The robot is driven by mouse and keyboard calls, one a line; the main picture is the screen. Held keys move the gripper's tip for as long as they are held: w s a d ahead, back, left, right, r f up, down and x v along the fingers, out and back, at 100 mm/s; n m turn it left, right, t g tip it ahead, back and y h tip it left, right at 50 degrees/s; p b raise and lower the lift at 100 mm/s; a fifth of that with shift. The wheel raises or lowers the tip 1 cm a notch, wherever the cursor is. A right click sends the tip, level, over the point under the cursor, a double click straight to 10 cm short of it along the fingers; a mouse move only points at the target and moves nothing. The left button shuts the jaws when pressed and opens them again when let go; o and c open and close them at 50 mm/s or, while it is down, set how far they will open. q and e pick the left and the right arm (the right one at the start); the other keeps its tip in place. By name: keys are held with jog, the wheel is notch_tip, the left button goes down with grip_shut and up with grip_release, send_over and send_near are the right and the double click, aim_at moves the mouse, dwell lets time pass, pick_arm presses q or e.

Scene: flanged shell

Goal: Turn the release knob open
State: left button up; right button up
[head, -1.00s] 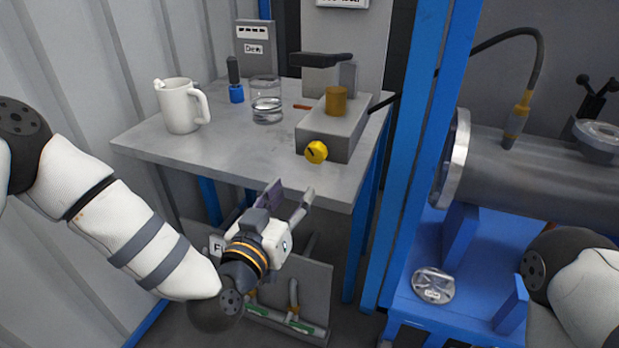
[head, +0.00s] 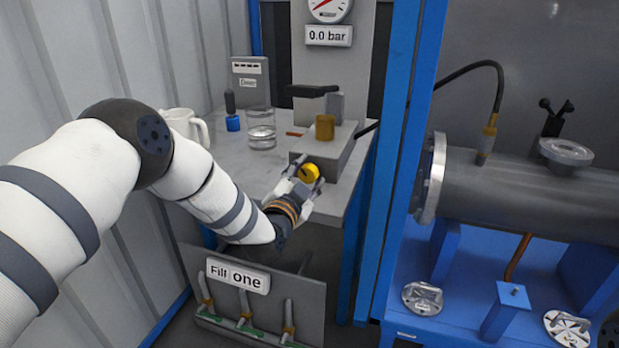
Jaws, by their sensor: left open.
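The yellow release knob (head: 309,172) sits on the front face of the grey pump block (head: 341,152) on the table. My left gripper (head: 306,176) is at the knob, with its open fingers on either side of it. Whether the fingers touch the knob cannot be told. Part of the knob is hidden by the gripper.
A white mug (head: 186,124), a glass of water (head: 261,128) and a blue-based tool (head: 232,121) stand on the table. A blue post (head: 398,150) and a flanged grey cylinder (head: 530,190) stand to the right.

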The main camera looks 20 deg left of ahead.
pick_arm(q)
jog(key=shift+w+r, duration=0.15)
jog(key=shift+w, duration=0.05)
jog(key=c, duration=0.9)
jog(key=shift+n, duration=0.3)
jog(key=n, duration=0.4)
jog(key=shift+n, duration=0.3)
jog(key=n, duration=0.5)
jog(key=shift+n, duration=0.4)
